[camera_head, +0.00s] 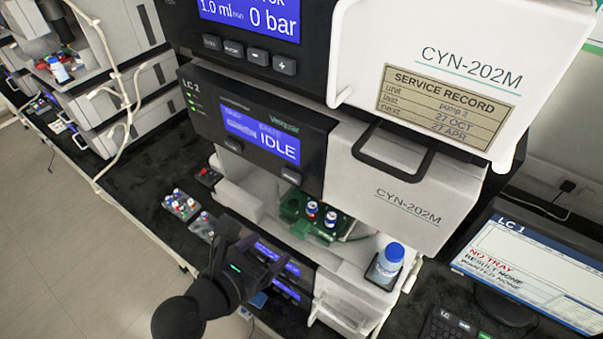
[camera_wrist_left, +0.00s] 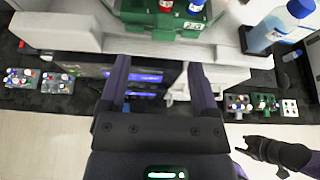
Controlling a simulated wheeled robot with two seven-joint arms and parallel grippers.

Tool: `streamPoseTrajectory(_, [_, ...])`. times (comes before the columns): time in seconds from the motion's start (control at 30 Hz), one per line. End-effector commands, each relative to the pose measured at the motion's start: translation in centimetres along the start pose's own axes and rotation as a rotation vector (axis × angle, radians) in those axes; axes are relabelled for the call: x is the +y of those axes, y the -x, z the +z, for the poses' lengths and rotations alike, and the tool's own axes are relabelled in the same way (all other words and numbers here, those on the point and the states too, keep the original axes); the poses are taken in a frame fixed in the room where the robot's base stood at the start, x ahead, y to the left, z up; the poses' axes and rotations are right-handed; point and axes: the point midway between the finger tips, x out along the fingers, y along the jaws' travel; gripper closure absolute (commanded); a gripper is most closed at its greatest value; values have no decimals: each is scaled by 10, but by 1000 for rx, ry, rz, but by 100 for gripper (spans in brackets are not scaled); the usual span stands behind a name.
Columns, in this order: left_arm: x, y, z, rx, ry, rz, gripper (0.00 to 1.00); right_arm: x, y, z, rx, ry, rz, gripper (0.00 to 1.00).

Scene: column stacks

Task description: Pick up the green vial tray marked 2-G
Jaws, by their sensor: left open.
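A green vial tray (camera_head: 297,226) with blue-and-red-topped vials sits in the open bay under the LC 2 panel. It also shows in the left wrist view (camera_wrist_left: 150,30), at the top, with a small label too small to read surely. My left gripper (camera_head: 268,252) is open and empty, in front of and below the bay, apart from the tray. In the left wrist view its two fingers (camera_wrist_left: 160,78) point toward the tray, with nothing between them.
A blue-capped bottle (camera_head: 391,259) stands in a dark holder right of the bay. The raised cover (camera_head: 400,190) overhangs the bay. Small vial trays (camera_head: 182,205) lie on the dark bench to the left. The LC 1 monitor (camera_head: 530,262) reads "NO TRAY".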

Motion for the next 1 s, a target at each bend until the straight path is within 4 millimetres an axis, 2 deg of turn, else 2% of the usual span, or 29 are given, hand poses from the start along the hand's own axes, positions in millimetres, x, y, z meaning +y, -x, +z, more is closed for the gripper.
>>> streamPoseTrajectory(0.07, [0,-10,4,-10,23,-3,21,1,0,1,-2,1,2,41])
streamPoseTrajectory(0.5, [1,-91,-6,-6,20,-2,21,6,-13,8,-14,6,10,41])
streamPoseTrajectory(0.6, [1,-98,-5,-5,19,-1,21,6,-13,7,-12,6,10,41])
streamPoseTrajectory(0.77, [1,-98,-5,-5,19,-1,21,6,-12,6,-10,7,10,41])
streamPoseTrajectory(0.87, [1,-98,-5,-5,19,-1,38,6,-12,6,-10,7,10,41])
streamPoseTrajectory(1.0, [1,-98,-5,-5,18,-1,67,6,-12,6,-9,7,10,41])
